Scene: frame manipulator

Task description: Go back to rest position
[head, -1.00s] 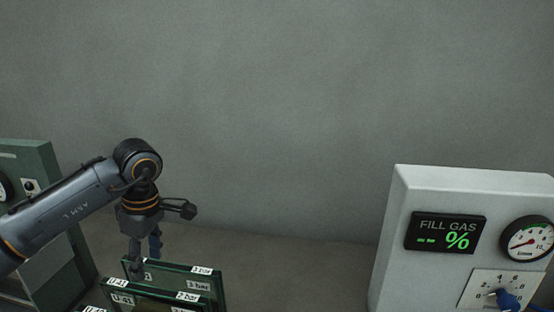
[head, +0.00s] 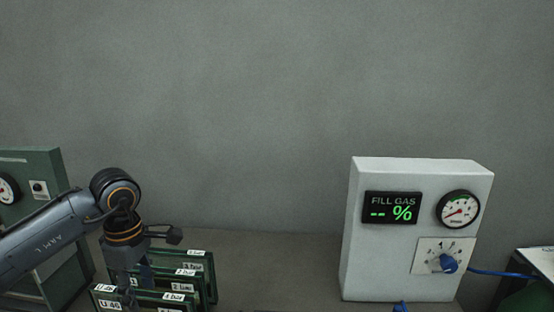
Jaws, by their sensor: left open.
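My left arm comes in from the left, and my left gripper (head: 132,280) points down at the lower left in the head view. It is open, with its fingers over and in front of several upright dark green frames (head: 205,262) with white labels. The fingertips overlap the frames in the picture, and I cannot tell whether they touch. No frame is seen lifted. My right gripper is not in view.
A white fill gas box (head: 360,270) with a display, a gauge and a blue knob (head: 448,263) stands at right. A blue hose (head: 500,273) runs from it. A green cabinet (head: 45,165) stands at far left. The surface between the frames and the white box is clear.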

